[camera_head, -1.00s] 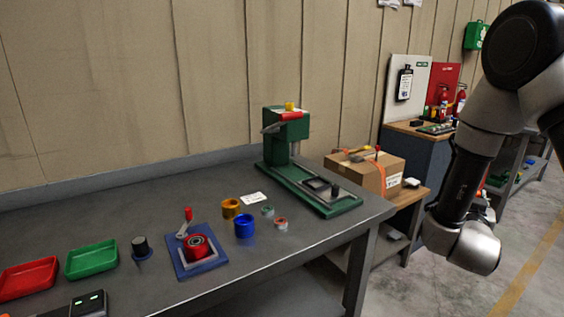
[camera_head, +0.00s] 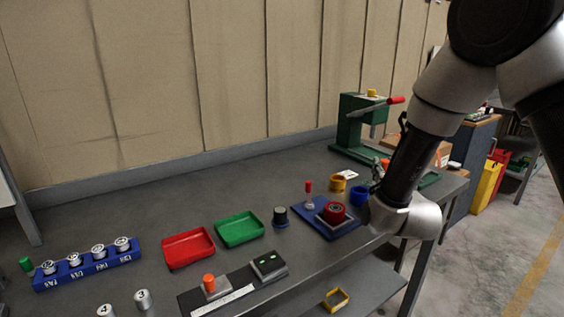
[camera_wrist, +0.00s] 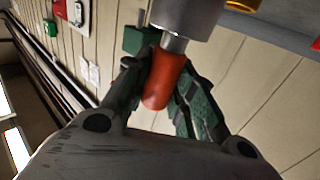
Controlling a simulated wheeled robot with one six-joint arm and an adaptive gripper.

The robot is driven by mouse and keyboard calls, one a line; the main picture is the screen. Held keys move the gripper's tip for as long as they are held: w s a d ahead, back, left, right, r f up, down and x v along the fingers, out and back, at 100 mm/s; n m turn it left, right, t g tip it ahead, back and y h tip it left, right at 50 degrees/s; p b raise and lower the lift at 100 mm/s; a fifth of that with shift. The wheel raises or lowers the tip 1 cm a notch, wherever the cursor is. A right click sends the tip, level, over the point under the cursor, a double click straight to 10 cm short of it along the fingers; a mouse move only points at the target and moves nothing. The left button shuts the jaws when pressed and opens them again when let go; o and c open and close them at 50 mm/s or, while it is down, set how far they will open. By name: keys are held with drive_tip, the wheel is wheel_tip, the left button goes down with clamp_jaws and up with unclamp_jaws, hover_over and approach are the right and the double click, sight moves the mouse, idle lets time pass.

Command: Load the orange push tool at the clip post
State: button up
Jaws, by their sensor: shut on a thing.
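In the wrist view my gripper (camera_wrist: 165,72) is shut on the orange handle (camera_wrist: 163,82) of a tool, the orange push tool by its colour. A short metal shaft and a wide grey cylinder (camera_wrist: 185,14) continue from the handle; the cylinder is cut off by the frame's top edge. I cannot tell which thing is the clip post.
On the bench stand a blue fixture (camera_head: 322,228) with a red ring, a green press (camera_head: 352,130), red (camera_head: 188,259) and green (camera_head: 240,239) trays, and a blue rack (camera_head: 88,276) of numbered cylinders. An orange-topped knob (camera_head: 208,281) sits near the front edge. The bench's back left is clear.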

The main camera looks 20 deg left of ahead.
drive_tip(key=s+a+r+n+g+y, duration=0.1)
drive_tip(key=s+a+n+g+y, duration=0.15)
drive_tip(key=s+a, duration=0.45)
drive_tip(key=s+a+r+n+g+y, duration=0.2)
drive_tip(key=a+n+y, duration=0.15)
drive_tip(key=a, duration=0.75)
drive_tip(key=s+a+r+n+g+y, duration=0.15)
drive_tip(key=s+a+y, duration=0.3)
drive_tip(key=a, duration=0.45)
drive_tip(key=shift+h, duration=0.35)
drive_tip(key=shift+f, duration=2.8)
drive_tip(key=shift+f, duration=0.55)
wheel_tip(320, 180, up, 7)
drive_tip(key=shift+r, duration=0.15)
